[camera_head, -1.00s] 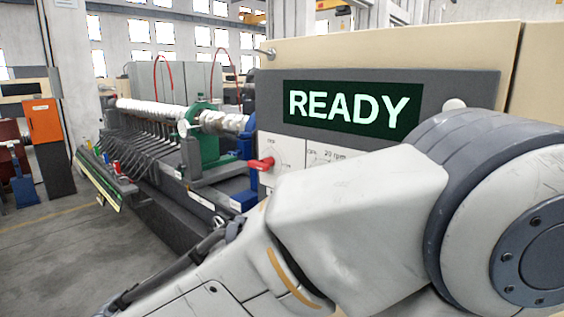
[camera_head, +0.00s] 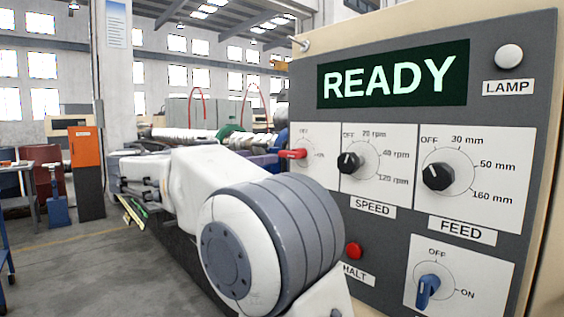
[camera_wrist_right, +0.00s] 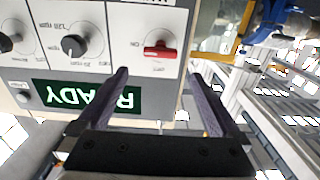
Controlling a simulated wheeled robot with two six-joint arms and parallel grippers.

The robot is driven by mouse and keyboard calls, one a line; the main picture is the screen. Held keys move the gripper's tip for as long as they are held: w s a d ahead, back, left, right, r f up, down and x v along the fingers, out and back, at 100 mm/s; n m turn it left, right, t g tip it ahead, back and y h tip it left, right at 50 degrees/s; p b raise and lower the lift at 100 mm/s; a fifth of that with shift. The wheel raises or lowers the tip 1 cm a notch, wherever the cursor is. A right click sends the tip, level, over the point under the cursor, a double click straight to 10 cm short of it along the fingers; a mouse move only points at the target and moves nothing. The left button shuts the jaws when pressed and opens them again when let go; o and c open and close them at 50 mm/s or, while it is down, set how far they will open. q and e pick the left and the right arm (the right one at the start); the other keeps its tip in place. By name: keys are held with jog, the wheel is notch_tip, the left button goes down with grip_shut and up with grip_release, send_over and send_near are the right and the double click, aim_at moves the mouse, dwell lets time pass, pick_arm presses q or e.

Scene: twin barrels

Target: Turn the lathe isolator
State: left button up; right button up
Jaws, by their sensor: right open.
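The control panel (camera_head: 397,205) of the lathe fills the right of the head view. A red lever switch (camera_head: 293,154) sits at its left edge on a white plate, its handle pointing left, away from the ON mark. It also shows upside down in the right wrist view (camera_wrist_right: 160,51). Its name label is not readable. A blue switch (camera_head: 427,290) with OFF and ON marks sits at the lower right. My right gripper (camera_wrist_right: 158,75) is open and empty, its fingers apart, facing the panel near the red lever without touching it. My left gripper is not in view.
The lit READY display (camera_head: 390,77), black SPEED knob (camera_head: 348,163), black FEED knob (camera_head: 438,176), red HALT button (camera_head: 354,251) and lamp (camera_head: 508,57) are close by. An orange cabinet (camera_head: 86,147) stands at the left. The floor at the lower left is clear.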

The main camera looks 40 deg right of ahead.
aim_at(286, 154)
jog(key=d, duration=0.3)
jog(key=d+p, duration=0.1)
jog(key=d, duration=0.5)
jog(key=shift+w+d, duration=0.1)
jog(key=shift+w, duration=0.25)
jog(key=shift+c, duration=0.3)
jog(key=c, duration=1.2)
